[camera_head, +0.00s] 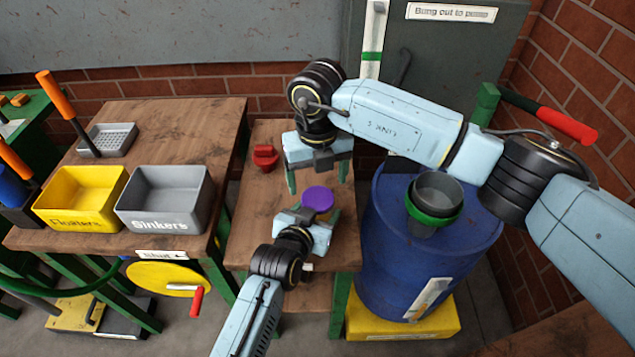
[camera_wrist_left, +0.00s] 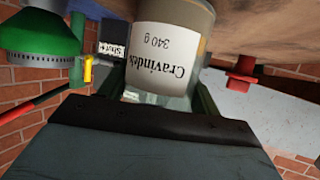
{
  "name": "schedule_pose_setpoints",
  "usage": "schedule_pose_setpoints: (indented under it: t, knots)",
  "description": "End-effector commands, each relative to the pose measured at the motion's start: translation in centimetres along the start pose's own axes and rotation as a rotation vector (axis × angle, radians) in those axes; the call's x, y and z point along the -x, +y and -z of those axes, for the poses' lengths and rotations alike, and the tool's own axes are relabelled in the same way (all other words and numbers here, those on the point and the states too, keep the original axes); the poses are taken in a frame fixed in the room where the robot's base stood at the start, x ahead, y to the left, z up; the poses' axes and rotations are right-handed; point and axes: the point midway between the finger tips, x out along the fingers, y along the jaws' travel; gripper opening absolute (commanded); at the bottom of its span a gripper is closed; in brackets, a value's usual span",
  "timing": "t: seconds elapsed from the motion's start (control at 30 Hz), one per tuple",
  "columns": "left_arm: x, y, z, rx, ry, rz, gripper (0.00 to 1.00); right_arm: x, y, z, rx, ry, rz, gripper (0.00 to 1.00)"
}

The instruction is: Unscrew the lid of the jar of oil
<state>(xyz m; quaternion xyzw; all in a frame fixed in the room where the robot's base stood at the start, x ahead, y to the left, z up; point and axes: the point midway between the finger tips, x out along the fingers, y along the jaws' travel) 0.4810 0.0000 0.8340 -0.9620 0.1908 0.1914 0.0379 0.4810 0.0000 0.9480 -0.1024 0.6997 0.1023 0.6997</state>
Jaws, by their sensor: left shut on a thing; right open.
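A jar with a round purple lid (camera_head: 317,199) is at the right part of the narrow wooden table, lid facing up. The lid hides most of its body in the head view. In the left wrist view the jar (camera_wrist_left: 168,55) shows a pale label reading "Cravindex 340 g", upside down; the lid is out of view there. My left gripper (camera_head: 312,215) is shut on the jar's body, coming from the front. My right gripper (camera_head: 318,178) is open and empty, fingers pointing down, a little behind and above the lid. I see no contact between it and the lid.
A red object (camera_head: 265,157) sits at the table's back left. A blue barrel (camera_head: 385,260) with a green-rimmed funnel (camera_head: 434,200) stands close on the right. The left table holds a yellow "Floaters" bin (camera_head: 80,217) and a grey "Sinkers" bin (camera_head: 165,222).

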Motion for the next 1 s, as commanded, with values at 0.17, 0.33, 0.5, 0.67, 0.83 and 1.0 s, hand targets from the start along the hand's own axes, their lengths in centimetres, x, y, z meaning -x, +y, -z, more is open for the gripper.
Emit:
schedule_pose_setpoints:
  t: [0.17, 0.33, 0.5, 0.67, 0.83, 1.0]
  knots:
    - [0.0, 0.0, 0.0, 0.001, -0.001, -0.001, 0.71, -0.1, 0.0, 0.0, 0.000, 0.000, 0.000, 0.80]
    - [0.0, 0.0, 0.0, 0.001, 0.000, 0.000, 0.89, -0.1, 0.0, 0.0, 0.000, 0.000, 0.000, 0.80]
    - [0.0, 0.0, 0.0, 0.000, 0.000, 0.000, 0.89, -0.1, 0.0, 0.0, 0.000, 0.001, 0.000, 0.80]
    - [0.5, 0.0, 0.0, 0.000, -0.001, 0.000, 0.89, 0.1, 0.0, 0.0, 0.001, 0.000, 0.000, 0.80]
    - [3.0, 0.0, 0.0, 0.000, -0.002, 0.000, 0.89, 0.9, 0.0, 0.0, 0.001, 0.000, 0.000, 0.80]
    - [6.8, 0.0, 0.0, 0.001, -0.003, 0.000, 0.89, 1.8, 0.0, 0.0, 0.001, 0.000, 0.000, 0.80]
